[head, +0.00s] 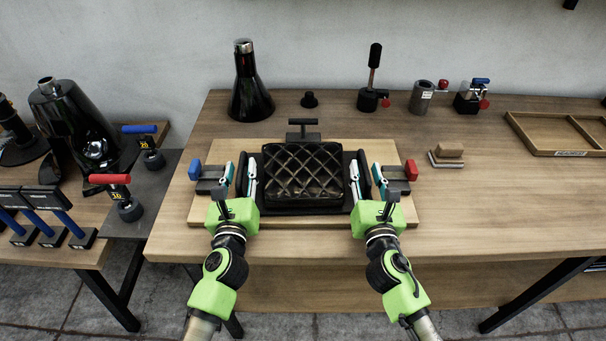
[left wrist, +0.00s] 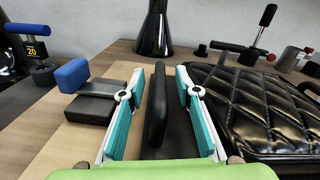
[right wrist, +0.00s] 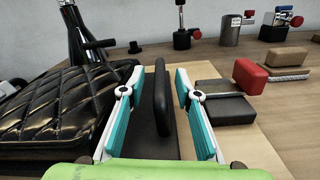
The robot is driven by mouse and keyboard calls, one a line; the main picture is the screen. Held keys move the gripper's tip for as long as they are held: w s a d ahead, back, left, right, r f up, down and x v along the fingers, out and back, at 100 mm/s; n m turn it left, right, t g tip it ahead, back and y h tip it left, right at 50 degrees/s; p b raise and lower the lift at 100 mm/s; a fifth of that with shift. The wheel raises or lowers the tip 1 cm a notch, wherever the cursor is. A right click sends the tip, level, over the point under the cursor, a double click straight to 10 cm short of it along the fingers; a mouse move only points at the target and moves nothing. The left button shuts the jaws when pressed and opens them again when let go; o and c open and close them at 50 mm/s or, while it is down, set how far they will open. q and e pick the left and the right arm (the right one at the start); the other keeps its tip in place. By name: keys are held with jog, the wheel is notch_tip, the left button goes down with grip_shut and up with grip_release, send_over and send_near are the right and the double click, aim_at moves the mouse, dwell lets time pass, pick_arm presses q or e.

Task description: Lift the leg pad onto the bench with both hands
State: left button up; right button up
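The leg pad (head: 305,172) is a black quilted cushion on a dark base with an upright black handle at each side, resting on a light wooden board on the bench (head: 470,215). It shows at the right of the left wrist view (left wrist: 265,105) and at the left of the right wrist view (right wrist: 60,110). My left gripper (head: 239,178) is open, its teal fingers on either side of the left handle (left wrist: 157,110), with gaps visible. My right gripper (head: 366,178) is open, its fingers on either side of the right handle (right wrist: 161,98), also with gaps.
A blue-ended clamp (head: 208,174) and a red-ended clamp (head: 401,174) flank the pad, close outside my grippers. A black flask (head: 250,90) and several tools stand behind. A shallow wooden tray (head: 520,130) lies at right. The bench front right is clear.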

pick_arm(q)
jog(key=shift+w, duration=0.2)
pick_arm(e)
jog(key=shift+w, duration=0.2)
pick_arm(q)
grip_shut()
pick_arm(e)
grip_shut()
